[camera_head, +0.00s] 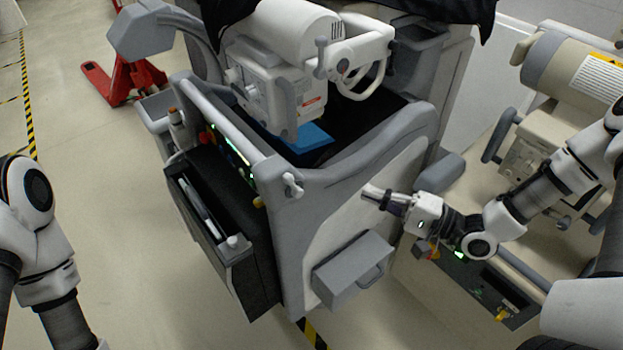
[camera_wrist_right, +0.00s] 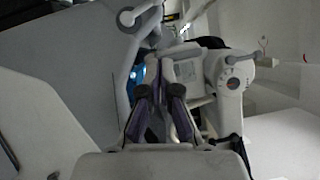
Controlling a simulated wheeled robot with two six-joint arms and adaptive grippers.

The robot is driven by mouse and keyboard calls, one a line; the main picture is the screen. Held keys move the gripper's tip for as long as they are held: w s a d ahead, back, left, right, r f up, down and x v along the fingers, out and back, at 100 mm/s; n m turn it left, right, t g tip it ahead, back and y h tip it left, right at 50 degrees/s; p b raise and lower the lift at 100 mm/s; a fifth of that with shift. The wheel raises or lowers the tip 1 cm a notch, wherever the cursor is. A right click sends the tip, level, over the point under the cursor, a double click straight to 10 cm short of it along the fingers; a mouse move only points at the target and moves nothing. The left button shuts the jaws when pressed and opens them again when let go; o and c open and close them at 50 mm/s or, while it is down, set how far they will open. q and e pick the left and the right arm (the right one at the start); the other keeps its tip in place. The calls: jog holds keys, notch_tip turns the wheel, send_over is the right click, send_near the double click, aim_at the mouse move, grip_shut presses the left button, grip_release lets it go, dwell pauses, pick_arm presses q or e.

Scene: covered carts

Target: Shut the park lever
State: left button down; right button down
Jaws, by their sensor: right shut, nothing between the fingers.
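A small white lever (camera_head: 292,185) is on the near corner of the grey and white cart (camera_head: 345,155), beside the end of the grey rail; I take it to be the park lever. It stands out from the corner, and I cannot tell its exact setting. My right gripper (camera_head: 374,193) is shut and empty, to the right of the lever and clear of it, near the cart's white side panel. Its fingers (camera_wrist_right: 161,92) also show in the middle of the right wrist view. My left arm is at the left edge, its gripper out of view.
A grey box with a handle (camera_head: 353,270) juts from the side panel below my right gripper. A black bin (camera_head: 225,225) hangs on the cart's left side. A second, beige machine (camera_head: 545,140) stands at the right.

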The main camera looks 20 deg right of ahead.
aim_at(293, 186)
jog(key=x, duration=0.4)
jog(key=s+a+x, duration=0.1)
jog(key=x, duration=0.3)
jog(key=p+x, duration=0.1)
jog(key=x, duration=0.3)
jog(key=shift+s+a+r, duration=0.2)
jog(key=shift+s+a, duration=0.15)
jog(key=shift+a, duration=0.4)
pick_arm(q)
jog(key=shift+a+r, duration=0.1)
jog(key=shift+r, duration=0.25)
pick_arm(e)
jog(key=shift+d, duration=0.1)
pick_arm(q)
jog(key=shift+s, duration=0.1)
jog(key=shift+s+r, duration=0.1)
jog(key=shift+s, duration=0.3)
pick_arm(e)
jog(key=shift+s+a+n, duration=0.1)
jog(key=shift+a+n, duration=0.15)
jog(key=shift+n, duration=0.15)
